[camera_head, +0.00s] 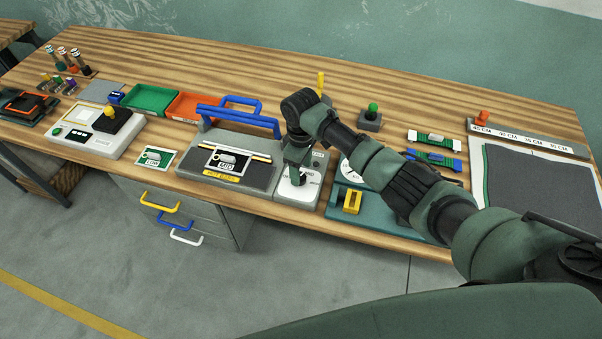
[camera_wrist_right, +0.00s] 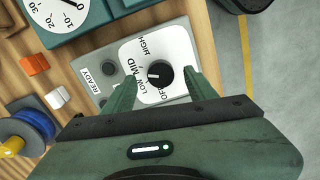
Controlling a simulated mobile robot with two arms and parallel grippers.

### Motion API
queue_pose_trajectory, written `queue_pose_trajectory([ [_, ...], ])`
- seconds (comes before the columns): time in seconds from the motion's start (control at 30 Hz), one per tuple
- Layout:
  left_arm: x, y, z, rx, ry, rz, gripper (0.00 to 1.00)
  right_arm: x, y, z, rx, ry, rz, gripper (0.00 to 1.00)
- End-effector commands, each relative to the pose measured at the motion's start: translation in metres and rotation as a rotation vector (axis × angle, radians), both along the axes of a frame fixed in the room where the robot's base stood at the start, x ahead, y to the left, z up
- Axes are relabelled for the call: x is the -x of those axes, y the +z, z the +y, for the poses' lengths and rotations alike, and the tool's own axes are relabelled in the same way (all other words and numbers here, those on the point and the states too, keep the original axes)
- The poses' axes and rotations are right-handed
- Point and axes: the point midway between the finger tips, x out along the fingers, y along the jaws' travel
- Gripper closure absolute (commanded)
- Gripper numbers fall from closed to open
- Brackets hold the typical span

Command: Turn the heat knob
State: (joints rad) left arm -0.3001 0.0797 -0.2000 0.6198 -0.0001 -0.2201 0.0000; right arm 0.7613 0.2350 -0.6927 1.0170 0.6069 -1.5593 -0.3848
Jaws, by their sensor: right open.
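The heat knob (camera_wrist_right: 159,74) is a round black knob with a white pointer mark. It sits on a white dial plate (camera_wrist_right: 142,55) marked OFF, LOW, MID and HIGH, on a grey panel. In the right wrist view my right gripper (camera_wrist_right: 157,88) is open, its two green fingers on either side of the knob's near side. I cannot tell whether they touch it. In the head view the right gripper (camera_head: 296,172) points down over the white dial plate (camera_head: 299,190), and the knob is mostly hidden behind it. The left gripper is out of view.
A heat-sealer-like unit with blue handle (camera_head: 240,118) stands left of the panel. A teal scale base (camera_head: 378,213) with a yellow block (camera_head: 351,201) stands right. A green-topped joystick (camera_head: 372,112) is behind. Orange and white blocks (camera_wrist_right: 34,64) lie nearby.

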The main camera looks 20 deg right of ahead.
Motion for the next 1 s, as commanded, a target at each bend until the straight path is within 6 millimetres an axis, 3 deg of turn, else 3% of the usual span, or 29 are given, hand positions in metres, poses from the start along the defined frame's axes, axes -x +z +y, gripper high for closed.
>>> queue_pose_trajectory([
  [0.2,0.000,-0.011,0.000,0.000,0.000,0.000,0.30,-0.001,0.035,0.000,0.000,0.000,-0.004,0.43],
  [0.4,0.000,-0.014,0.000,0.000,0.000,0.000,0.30,0.000,0.051,0.000,0.001,-0.001,-0.001,0.43],
  [0.87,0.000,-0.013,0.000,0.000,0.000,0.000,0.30,0.000,0.052,0.000,0.001,-0.001,-0.001,0.43],
  [1.0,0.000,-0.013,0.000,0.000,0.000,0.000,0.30,0.009,0.043,0.006,-0.009,0.002,-0.001,0.43],
])
